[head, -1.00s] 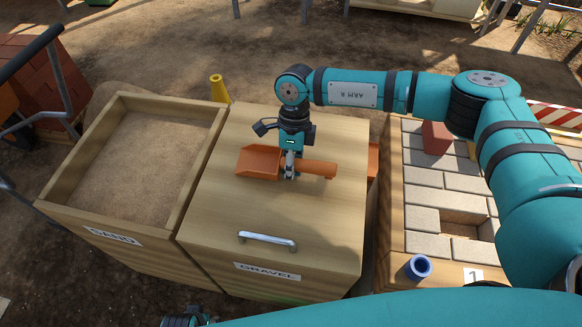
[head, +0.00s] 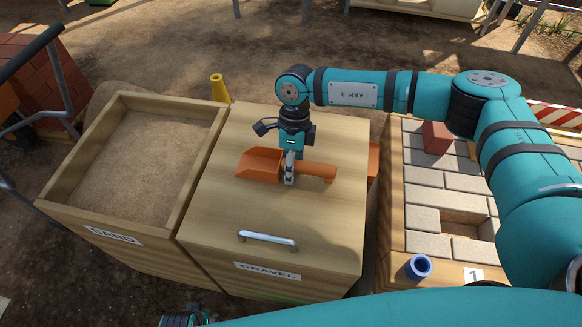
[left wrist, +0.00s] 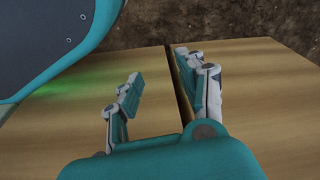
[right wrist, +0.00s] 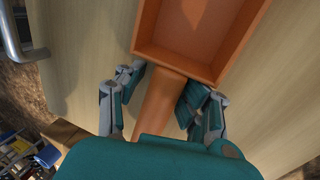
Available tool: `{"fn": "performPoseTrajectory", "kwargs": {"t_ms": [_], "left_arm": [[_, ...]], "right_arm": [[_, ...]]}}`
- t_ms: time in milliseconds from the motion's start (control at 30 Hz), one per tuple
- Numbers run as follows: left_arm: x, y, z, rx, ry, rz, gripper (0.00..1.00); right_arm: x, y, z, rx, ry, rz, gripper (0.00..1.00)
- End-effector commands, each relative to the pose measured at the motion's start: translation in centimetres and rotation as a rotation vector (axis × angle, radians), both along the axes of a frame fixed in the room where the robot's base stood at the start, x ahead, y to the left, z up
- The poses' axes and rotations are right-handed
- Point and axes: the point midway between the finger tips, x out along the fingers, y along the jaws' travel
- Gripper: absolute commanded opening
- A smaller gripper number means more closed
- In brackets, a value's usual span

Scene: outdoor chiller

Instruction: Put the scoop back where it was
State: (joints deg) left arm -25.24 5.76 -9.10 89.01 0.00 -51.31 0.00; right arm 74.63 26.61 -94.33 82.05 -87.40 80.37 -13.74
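The orange scoop (head: 262,164) lies on the wooden lid of the gravel bin (head: 225,215), its tray to the left and its handle to the right. My right gripper (head: 289,180) points down at the handle near the tray. In the right wrist view the scoop's tray (right wrist: 195,40) is ahead, and the fingers (right wrist: 162,88) stand on both sides of the handle, looking open; firm contact is not clear. My left gripper (left wrist: 157,85) is open and empty above wooden surfaces; only a small part shows at the bottom of the head view.
The open sand bin (head: 130,165) stands left of the gravel bin. A metal handle (head: 267,240) sits at the lid's front. An orange piece (head: 373,160) shows at the lid's right side. A paver bed (head: 440,185) with a blue cup-like thing (head: 419,266) is to the right.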

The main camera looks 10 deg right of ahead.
Motion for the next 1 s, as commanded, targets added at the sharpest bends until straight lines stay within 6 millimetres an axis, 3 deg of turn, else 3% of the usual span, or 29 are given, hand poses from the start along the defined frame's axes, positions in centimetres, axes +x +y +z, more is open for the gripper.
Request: {"fn": "performPoseTrajectory", "kwargs": {"t_ms": [167, 700, 1000], "left_arm": [[-1.9, 0.2, -2.4, 0.002, 0.026, -0.005, 0.40], [-2.5, 0.3, -3.3, 0.003, 0.027, -0.006, 0.40], [-3.0, 0.4, -3.7, 0.005, 0.034, -0.007, 0.40]], "right_arm": [[0.0, -0.1, 1.1, -0.002, 0.000, 0.000, 0.37], [3.2, -1.7, 13.8, 0.001, -0.004, -0.001, 0.37], [4.0, -2.1, 17.3, 0.000, -0.001, 0.000, 0.37]]}}
